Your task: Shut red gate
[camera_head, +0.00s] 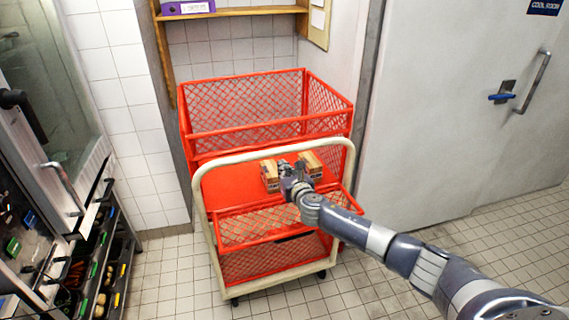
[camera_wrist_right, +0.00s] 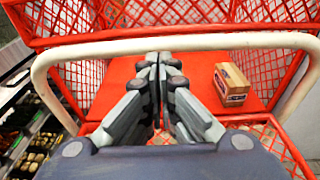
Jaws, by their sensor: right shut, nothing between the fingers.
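The red gate (camera_head: 245,229) appears to be the mesh front panel of a red cage trolley (camera_head: 217,135). It sits low at the front, and the red shelf (camera_head: 232,188) above it is open to the front. Part of the mesh also shows at lower right in the right wrist view (camera_wrist_right: 268,132). My right gripper (camera_head: 288,170) is shut and empty, over the shelf, between two cartons in the head view. In the wrist view its fingertips (camera_wrist_right: 158,60) point toward the cage's back. My arm hides part of the gate's right side. My left gripper is out of view.
A brown carton (camera_head: 269,176) and another carton (camera_head: 311,163) stand on the shelf. The trolley's cream handle bar (camera_head: 200,200) arches across its front. Vegetable bins (camera_head: 108,275) stand at left, and a cool room door (camera_head: 450,110) at right. Tiled floor is clear in front.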

